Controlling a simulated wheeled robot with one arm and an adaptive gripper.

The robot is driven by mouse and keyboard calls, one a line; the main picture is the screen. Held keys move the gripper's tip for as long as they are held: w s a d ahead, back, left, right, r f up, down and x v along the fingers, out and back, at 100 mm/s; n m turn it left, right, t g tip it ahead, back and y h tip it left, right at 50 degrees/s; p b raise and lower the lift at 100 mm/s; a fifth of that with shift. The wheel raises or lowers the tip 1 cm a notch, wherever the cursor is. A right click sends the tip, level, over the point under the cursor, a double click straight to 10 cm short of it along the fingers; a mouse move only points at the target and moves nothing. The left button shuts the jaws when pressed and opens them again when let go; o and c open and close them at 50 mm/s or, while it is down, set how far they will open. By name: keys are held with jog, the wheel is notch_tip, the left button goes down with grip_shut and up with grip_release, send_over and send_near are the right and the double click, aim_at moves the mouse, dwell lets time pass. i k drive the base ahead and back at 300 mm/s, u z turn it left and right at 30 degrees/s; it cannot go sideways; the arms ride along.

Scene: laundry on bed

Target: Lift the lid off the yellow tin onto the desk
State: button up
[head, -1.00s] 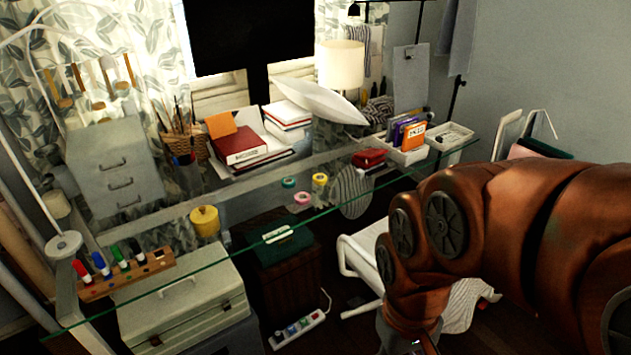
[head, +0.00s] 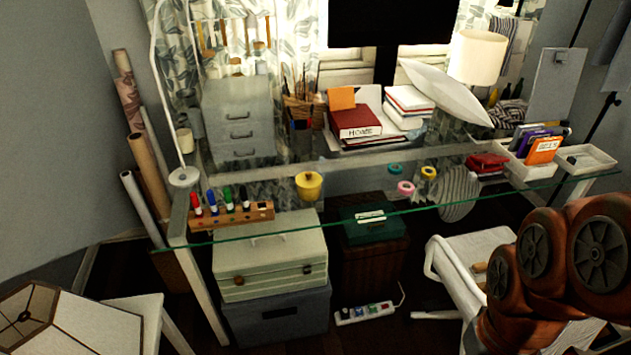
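The yellow tin (head: 309,187) stands upright on the glass desk (head: 345,219), left of the middle and near the front edge. It looks closed, with a small knob on top of its lid. My copper-coloured arm is at the lower right of the head view, well apart from the tin. My gripper is out of the frame, so its fingers do not show.
A marker rack (head: 232,215) stands left of the tin. Tape rolls (head: 405,187) lie to its right, and a red book (head: 355,121) lies behind. Bare glass surrounds the tin. A white chair (head: 470,262) stands in front of the desk at right.

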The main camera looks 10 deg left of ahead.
aim_at(306, 180)
jog(key=z, duration=0.45)
jog(key=k, duration=0.5)
jog(key=z, duration=0.15)
jog(key=i, duration=0.35)
jog(key=u, duration=1.35)
jog(key=i, duration=0.9)
jog(key=u, duration=1.2)
